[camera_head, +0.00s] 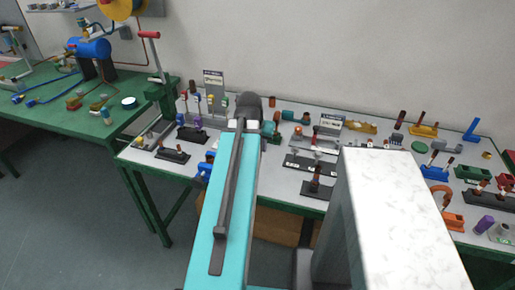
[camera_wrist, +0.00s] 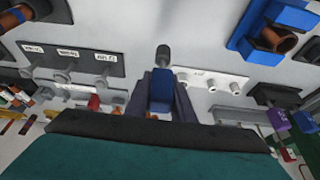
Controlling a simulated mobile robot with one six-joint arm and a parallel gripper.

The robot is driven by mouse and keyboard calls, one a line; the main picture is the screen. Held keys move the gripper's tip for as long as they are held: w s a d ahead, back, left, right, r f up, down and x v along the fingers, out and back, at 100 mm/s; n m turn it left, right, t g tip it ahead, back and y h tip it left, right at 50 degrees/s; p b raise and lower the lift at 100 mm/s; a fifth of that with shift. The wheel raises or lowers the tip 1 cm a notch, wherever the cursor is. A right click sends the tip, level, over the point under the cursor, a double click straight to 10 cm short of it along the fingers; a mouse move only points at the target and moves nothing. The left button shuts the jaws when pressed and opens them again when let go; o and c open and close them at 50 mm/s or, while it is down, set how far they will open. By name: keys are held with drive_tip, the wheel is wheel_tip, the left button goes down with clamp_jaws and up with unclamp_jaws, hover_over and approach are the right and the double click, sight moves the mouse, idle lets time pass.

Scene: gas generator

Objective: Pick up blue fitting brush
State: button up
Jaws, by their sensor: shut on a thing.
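The blue fitting brush (camera_wrist: 161,88) is between the two dark fingers of my gripper (camera_wrist: 163,95) in the wrist view. My gripper is shut on it.
The grey table (camera_head: 277,178) holds many fittings and small stands. A black labelled block (camera_wrist: 72,62) and a white strip with several studs (camera_wrist: 212,78) lie near the gripper. A blue clamp with a copper pipe (camera_wrist: 272,35) is at upper right. A green workbench (camera_head: 85,122) stands at left.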

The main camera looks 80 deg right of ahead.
drive_tip(key=a+b, duration=0.1)
drive_tip(key=b, duration=0.2)
drive_tip(key=s+a+b, duration=0.1)
drive_tip(key=b, duration=0.3)
drive_tip(key=a+b, duration=0.2)
drive_tip(key=b, duration=0.2)
drive_tip(key=shift+s, duration=0.25)
drive_tip(key=shift+a+r+b, duration=0.2)
drive_tip(key=shift+b, duration=0.15)
idle(0.5)
